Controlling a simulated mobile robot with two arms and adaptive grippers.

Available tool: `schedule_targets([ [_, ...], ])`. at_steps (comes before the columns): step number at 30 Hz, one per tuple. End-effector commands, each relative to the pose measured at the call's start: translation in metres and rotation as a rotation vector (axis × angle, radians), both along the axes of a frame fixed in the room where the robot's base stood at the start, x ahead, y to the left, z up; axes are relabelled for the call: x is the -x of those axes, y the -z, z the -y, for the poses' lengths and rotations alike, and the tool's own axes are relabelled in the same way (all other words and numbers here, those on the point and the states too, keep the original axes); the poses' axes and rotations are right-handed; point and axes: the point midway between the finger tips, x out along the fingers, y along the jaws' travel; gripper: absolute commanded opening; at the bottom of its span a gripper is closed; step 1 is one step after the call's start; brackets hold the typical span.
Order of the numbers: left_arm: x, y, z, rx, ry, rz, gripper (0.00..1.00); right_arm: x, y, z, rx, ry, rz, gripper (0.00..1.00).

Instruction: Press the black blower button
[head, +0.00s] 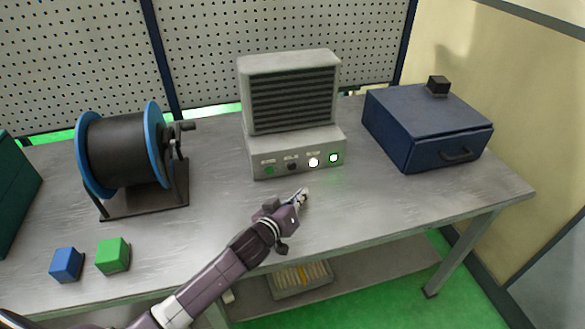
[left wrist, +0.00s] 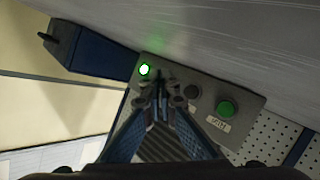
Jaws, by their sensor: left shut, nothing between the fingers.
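The grey blower (head: 290,95) stands upright on the bench with a louvred front. Its front panel carries the black button (head: 291,166), between a green button (head: 268,170) and a lit white one (head: 314,162). A lit green one (head: 334,158) is at the right end. My left gripper (head: 304,192) is shut and empty, in front of and below the panel in the head view. In the left wrist view its fingertips (left wrist: 159,84) appear between the lit green light (left wrist: 144,70) and the black button (left wrist: 193,91). They partly cover the panel; contact is not visible. My right gripper is out of view.
A cable reel (head: 125,150) with blue flanges stands left on the bench (head: 215,200). A blue cube (head: 66,265) and green cube (head: 113,256) lie front left. A dark blue box (head: 425,125) with a handle stands right. The bench around the gripper is clear.

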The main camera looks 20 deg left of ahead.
Motion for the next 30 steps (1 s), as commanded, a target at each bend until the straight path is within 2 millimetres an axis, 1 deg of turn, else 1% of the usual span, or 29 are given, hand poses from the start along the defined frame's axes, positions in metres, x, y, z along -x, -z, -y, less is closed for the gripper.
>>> schedule_targets([
  [3,-0.014,0.000,-0.010,-0.005,-0.001,0.004,0.00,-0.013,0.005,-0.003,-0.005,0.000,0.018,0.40],
  [6,-0.026,0.001,-0.019,-0.004,-0.001,0.003,0.00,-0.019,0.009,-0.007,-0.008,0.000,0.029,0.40],
  [11,-0.044,0.001,-0.032,-0.005,-0.003,0.002,0.00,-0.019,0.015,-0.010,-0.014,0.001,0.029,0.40],
  [15,-0.056,0.000,-0.039,-0.003,-0.002,0.000,0.00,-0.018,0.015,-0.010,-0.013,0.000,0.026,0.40],
  [21,-0.064,0.000,-0.044,-0.002,-0.001,0.001,0.00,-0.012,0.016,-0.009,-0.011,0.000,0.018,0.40],
  [30,-0.065,-0.001,-0.044,-0.001,-0.001,0.001,0.00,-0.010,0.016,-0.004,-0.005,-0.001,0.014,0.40],
])
